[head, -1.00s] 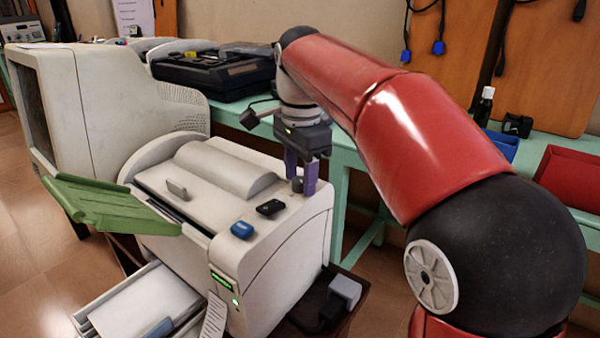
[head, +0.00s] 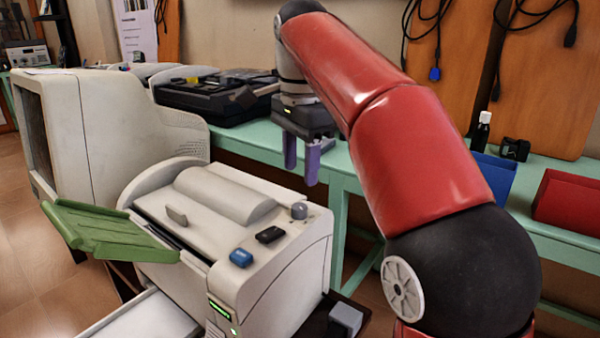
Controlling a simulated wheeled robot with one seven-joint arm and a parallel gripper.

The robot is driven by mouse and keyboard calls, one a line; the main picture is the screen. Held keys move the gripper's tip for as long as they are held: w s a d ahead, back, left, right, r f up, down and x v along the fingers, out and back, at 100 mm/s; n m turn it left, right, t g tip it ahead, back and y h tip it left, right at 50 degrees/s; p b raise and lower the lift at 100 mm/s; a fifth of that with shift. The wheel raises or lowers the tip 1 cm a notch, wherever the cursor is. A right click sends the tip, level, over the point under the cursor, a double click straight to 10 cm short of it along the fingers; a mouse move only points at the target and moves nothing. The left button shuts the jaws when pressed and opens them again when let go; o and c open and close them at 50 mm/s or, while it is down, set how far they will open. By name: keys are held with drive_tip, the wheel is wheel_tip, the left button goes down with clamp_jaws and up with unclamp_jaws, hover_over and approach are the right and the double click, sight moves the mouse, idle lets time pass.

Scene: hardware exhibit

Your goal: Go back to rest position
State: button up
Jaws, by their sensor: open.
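My gripper (head: 302,165) is open and empty, with its purple fingers pointing down. It hangs beyond the back right corner of the white printer (head: 270,285), in front of the green bench edge. A small grey knob (head: 299,211) stands on the printer's top at the right, below my gripper and apart from it. A black item (head: 269,235) and a blue item (head: 241,257) lie on the printer top in front of the knob. My red arm reaches in from the right.
A beige monitor (head: 110,125) stands at left. A green tray (head: 105,228) juts from the printer's left side. A black case (head: 215,98) lies on the green bench (head: 250,143). A blue bin (head: 495,178), a dark bottle (head: 481,132) and a red bin (head: 570,205) are at right.

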drive_tip(key=s+d+f+n+t, duration=0.2)
drive_tip(key=s+d+f+n, duration=0.35)
drive_tip(key=s+d, duration=0.35)
drive_tip(key=s+d+f+n+t, duration=0.1)
drive_tip(key=s+d+f+n, duration=0.1)
drive_tip(key=s+f, duration=0.3)
drive_tip(key=s+d+f+n+t, duration=0.2)
drive_tip(key=s+f+n, duration=0.2)
drive_tip(key=f, duration=0.5)
drive_tip(key=shift+s+d+f, duration=0.35)
drive_tip(key=shift+s+f, duration=0.05)
drive_tip(key=shift+s, duration=0.7)
